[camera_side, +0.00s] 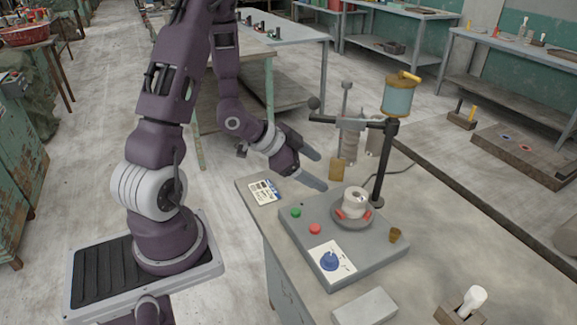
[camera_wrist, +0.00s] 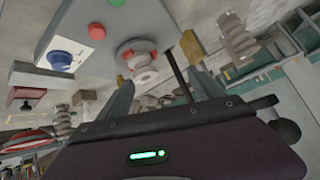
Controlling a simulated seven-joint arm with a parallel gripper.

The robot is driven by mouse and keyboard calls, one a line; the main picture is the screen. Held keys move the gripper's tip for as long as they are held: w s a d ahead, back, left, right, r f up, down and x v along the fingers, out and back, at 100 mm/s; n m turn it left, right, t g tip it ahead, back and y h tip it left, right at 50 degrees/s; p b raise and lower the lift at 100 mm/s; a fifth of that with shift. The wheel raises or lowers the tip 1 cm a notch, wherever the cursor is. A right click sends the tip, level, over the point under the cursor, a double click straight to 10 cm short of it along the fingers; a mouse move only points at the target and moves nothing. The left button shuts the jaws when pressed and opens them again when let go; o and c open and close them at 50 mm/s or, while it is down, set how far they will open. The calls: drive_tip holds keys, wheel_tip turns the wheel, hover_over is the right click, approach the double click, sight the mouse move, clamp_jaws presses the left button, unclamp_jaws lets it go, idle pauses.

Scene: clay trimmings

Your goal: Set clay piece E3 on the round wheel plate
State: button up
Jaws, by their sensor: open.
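The round wheel plate (camera_side: 368,220) sits on a grey control box (camera_side: 305,230) on the bench. A pale, stepped cylindrical piece (camera_side: 354,201) stands upright on it, with red blocks (camera_side: 366,214) around its base. I see no E3 mark, so I cannot tell which piece is E3. In the wrist view the pale piece (camera_wrist: 144,70) and red blocks (camera_wrist: 136,47) show ahead of my fingers. My gripper (camera_side: 322,173) is open and empty, up and to the left of the plate, with nothing between its fingers (camera_wrist: 162,77).
A dark post (camera_side: 385,165) with a side arm and a blue-green canister (camera_side: 397,97) rises behind the plate. A grey block (camera_side: 365,307) and a white-topped holder (camera_side: 462,305) are in front.

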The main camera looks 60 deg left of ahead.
drive_tip(key=s+d+r+n+g+y, duration=0.1)
drive_tip(key=s+r+n+y, duration=0.1)
drive_tip(key=r, duration=0.5)
drive_tip(key=s+d+r+n+g+y, duration=0.1)
drive_tip(key=s+r+y, duration=0.2)
drive_tip(key=r, duration=0.3)
drive_tip(key=s+d+r+n+g+h, duration=0.1)
drive_tip(key=s+d+r, duration=0.1)
drive_tip(key=s+d, duration=0.3)
drive_tip(key=s+d+r+n+h, duration=0.1)
drive_tip(key=s+d+r+h, duration=0.1)
drive_tip(key=s+d, duration=0.4)
drive_tip(key=s, duration=0.3)
drive_tip(key=shift+s+r+g, duration=0.2)
drive_tip(key=shift+r+g, duration=0.15)
drive_tip(key=shift+g, duration=0.05)
